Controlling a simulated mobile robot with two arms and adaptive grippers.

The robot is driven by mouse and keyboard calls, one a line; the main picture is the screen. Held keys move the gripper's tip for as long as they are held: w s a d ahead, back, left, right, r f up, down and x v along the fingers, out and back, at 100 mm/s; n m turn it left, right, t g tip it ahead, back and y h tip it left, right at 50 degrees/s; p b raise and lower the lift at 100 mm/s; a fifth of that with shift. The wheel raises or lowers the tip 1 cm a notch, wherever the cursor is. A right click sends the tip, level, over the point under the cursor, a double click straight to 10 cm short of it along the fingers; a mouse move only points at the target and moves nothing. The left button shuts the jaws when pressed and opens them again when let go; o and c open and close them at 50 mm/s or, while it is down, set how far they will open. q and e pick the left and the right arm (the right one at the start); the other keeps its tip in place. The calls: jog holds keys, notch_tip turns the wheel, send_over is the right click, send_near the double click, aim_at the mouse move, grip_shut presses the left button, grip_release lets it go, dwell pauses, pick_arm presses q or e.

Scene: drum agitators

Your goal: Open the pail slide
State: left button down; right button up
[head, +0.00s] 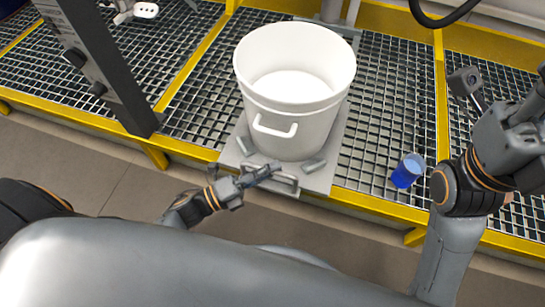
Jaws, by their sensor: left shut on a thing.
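The pail slide (322,179) is a flat grey plate on the grating, with its front end at the yellow edge beam. A large white pail (290,108) stands upright on it, its white side handle facing me. The slide has a grey bar handle (287,181) at its front. My left gripper (262,174) is shut on this handle, and its fingers hide part of it. My right arm is at the right edge, clear of the slide. Its gripper (532,105) is partly cut off, and I cannot see how its fingers stand.
A dark grey post (100,60) stands at the left. Yellow beams frame the grating. The floor (100,170) in front is clear.

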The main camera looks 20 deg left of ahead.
pick_arm(q)
jog(key=shift+s, duration=0.15)
jog(key=c, duration=1.4)
grip_release()
jog(key=shift+o, duration=0.2)
jog(key=v, duration=1.2)
